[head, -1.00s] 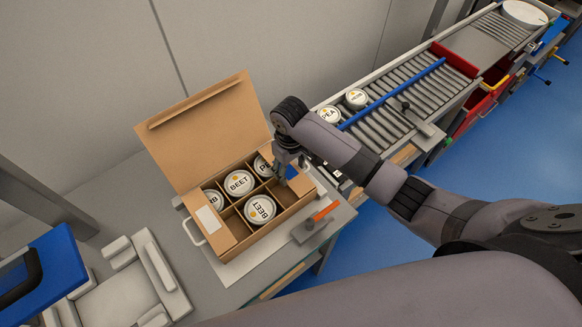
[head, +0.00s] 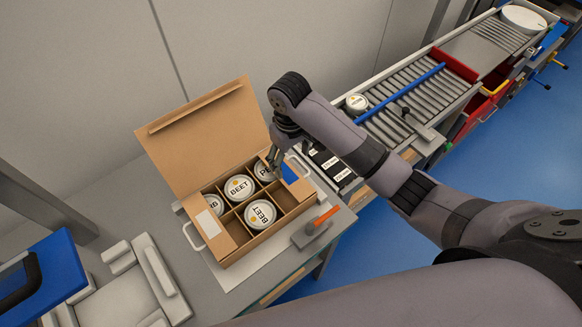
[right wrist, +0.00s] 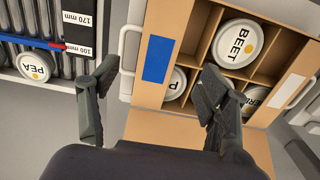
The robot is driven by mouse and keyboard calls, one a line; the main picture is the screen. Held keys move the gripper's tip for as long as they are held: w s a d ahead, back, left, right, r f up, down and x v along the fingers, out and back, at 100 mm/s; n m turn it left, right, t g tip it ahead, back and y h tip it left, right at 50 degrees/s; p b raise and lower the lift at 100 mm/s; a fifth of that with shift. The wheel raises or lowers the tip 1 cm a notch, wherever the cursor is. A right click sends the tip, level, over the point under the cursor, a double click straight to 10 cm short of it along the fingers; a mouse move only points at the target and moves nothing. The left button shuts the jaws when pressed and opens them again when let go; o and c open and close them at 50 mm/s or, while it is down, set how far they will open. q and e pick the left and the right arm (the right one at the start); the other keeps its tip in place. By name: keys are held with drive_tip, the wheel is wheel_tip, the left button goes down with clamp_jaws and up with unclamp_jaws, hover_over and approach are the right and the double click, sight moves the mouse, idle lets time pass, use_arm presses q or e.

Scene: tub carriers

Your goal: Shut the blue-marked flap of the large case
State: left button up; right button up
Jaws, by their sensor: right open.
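The large case (head: 243,247) is an open cardboard box on the bench, its big lid (head: 208,137) standing up at the back. Its divided inside holds several white-lidded tins, two marked BEET (head: 239,187). The blue-marked flap (head: 299,188) is at the case's right end and stands open; its blue patch (right wrist: 157,58) shows in the right wrist view. My right gripper (head: 275,160) is over the case's right end, beside this flap. In the right wrist view its open fingers (right wrist: 152,102) lie on either side of the flap's blue side, empty. My left gripper is not in view.
A flap with a white label (head: 215,205) is at the case's left end. A roller conveyor (head: 410,95) with tins and a blue bar runs to the back right. A grey wall stands behind.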

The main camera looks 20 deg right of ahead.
wheel_tip(320, 180, up, 4)
drive_tip(key=shift+r, duration=0.1)
idle(0.6)
